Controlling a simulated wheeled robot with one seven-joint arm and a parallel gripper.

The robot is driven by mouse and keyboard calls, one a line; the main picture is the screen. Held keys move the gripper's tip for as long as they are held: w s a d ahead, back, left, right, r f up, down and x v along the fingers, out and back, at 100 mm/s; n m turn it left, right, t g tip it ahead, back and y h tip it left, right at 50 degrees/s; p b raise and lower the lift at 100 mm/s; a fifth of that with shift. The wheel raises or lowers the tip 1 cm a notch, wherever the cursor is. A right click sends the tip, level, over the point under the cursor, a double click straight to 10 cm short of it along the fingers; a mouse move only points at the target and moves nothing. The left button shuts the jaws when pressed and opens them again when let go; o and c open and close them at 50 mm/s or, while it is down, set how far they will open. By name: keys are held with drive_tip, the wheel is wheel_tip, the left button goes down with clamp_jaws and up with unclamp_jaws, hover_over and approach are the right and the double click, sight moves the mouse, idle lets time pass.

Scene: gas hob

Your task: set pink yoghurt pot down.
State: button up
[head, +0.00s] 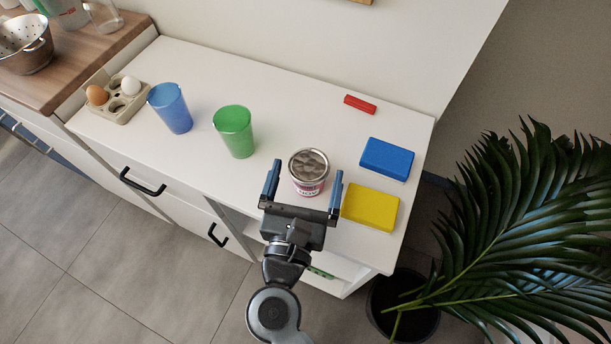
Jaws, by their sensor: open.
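The pink yoghurt pot (308,186) stands upright on the white counter, right of the green cup. Its top shows a grey, lumpy surface inside a pale rim, and its side carries a pink and white label. My gripper (305,186) is open, with one finger to the left of the pot and one to the right. I see a gap on the left side; whether the right finger touches the pot I cannot tell. The pot's lower front is close to the gripper's palm.
A green cup (234,131) and a blue cup (170,108) stand to the left, near an egg tray (117,108). A yellow block (370,207), a blue block (387,158) and a red block (360,104) lie to the right. The white counter (290,105) is clear behind the pot. A plant (530,220) stands beyond the right edge.

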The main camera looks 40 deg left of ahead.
drive_tip(key=shift+r, duration=0.15)
drive_tip(key=shift+s+d, duration=0.15)
drive_tip(key=shift+s, duration=0.15)
drive_tip(key=b+v, duration=0.1)
drive_tip(key=v, duration=1)
drive_tip(key=shift+b, duration=0.3)
drive_tip(key=shift+s+d, duration=0.15)
